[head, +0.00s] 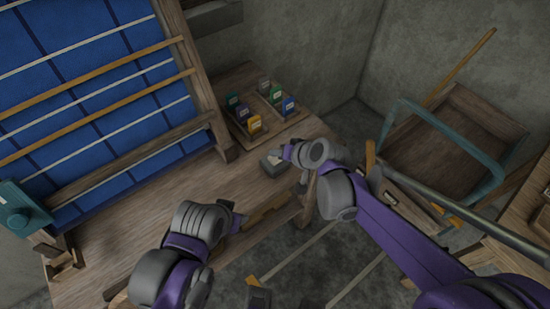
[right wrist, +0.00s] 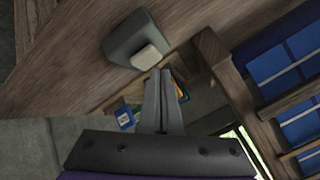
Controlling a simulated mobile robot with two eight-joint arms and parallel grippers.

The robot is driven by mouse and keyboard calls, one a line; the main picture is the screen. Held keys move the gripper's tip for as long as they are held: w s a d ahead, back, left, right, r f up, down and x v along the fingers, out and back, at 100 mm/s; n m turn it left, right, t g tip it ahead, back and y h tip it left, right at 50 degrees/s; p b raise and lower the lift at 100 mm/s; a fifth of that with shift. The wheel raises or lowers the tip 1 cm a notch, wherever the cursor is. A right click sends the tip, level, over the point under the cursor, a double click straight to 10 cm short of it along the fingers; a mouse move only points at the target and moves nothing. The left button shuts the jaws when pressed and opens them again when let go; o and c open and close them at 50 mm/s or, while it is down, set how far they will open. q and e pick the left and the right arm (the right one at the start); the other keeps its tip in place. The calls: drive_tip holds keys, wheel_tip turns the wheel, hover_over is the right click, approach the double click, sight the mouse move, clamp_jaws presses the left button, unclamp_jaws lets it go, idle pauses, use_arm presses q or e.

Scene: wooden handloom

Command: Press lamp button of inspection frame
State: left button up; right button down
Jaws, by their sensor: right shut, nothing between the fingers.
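A small grey box (head: 272,165) sits on the wooden bench near its right end. In the right wrist view this box (right wrist: 130,38) carries a pale, rounded square button (right wrist: 149,57). My right gripper (head: 284,151) is shut and empty beside the box. In the right wrist view its fingertips (right wrist: 161,73) lie right by the button's edge; I cannot tell whether they touch it. The tall wooden frame with blue panels (head: 75,85) stands at the left. My left gripper (head: 240,218) is over the bench's front edge; its jaws are too small to judge.
A wooden tray (head: 285,114) with several coloured blocks stands behind the box. A teal device with a knob (head: 17,210) is at the frame's lower left. A wooden cart with a teal handle (head: 450,140) stands at the right. The bench's middle is clear.

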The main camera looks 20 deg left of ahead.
sight(277, 161)
drive_tip(key=shift+f+b, duration=0.35)
drive_tip(key=shift+f, duration=0.35)
idle(0.3)
drive_tip(key=shift+r, duration=0.1)
drive_tip(key=shift+r+p, duration=0.35)
drive_tip(key=shift+r, duration=0.3)
drive_tip(key=shift+r, duration=0.1)
wheel_tip(277, 161, up, 6)
drive_tip(key=p, duration=0.3)
drive_tip(key=shift+p, duration=0.35)
